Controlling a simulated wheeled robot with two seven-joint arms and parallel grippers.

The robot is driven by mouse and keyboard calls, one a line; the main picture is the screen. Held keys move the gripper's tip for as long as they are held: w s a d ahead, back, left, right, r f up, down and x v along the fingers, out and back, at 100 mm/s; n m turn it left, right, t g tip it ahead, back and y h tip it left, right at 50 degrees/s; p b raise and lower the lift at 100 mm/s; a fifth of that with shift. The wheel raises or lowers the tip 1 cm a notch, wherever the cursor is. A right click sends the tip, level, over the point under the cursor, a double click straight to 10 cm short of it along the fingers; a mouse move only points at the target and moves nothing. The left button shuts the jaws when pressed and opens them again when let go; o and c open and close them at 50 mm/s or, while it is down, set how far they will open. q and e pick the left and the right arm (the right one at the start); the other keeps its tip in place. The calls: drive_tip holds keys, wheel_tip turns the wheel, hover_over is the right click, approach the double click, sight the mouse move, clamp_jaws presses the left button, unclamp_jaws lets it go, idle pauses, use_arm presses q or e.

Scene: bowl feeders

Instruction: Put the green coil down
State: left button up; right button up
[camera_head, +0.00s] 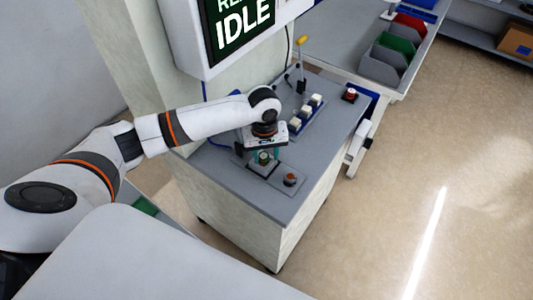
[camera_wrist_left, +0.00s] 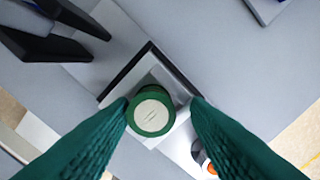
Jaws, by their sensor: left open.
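The green coil (camera_wrist_left: 152,112) is a short cylinder with a green rim and a pale round top. It stands upright on a grey plate with a dark-edged square fixture (camera_wrist_left: 127,72) on the grey bench top. In the head view the coil (camera_head: 263,157) shows just below my left gripper (camera_head: 264,153). In the left wrist view my left gripper (camera_wrist_left: 160,104) is open, with its teal fingertips on either side of the coil. I cannot tell whether either finger touches it. My right gripper is not in view.
A red-orange button (camera_head: 290,179) sits in front of the fixture. A rack of pale blocks (camera_head: 300,118), a yellow-topped lever (camera_head: 301,62) and a red button (camera_head: 350,95) stand farther back. A screen reading IDLE (camera_head: 242,28) hangs above. Red, green and grey bins (camera_head: 378,68) stand beyond.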

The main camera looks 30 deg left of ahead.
sight(263, 156)
use_arm(q)
drive_tip(key=shift+s+a+f, duration=0.25)
drive_tip(key=shift+s+f, duration=0.3)
drive_tip(key=shift+f, duration=0.2)
wheel_tip(263, 156, up, 13)
drive_tip(key=shift+w, duration=0.3)
drive_tip(key=shift+a, duration=0.1)
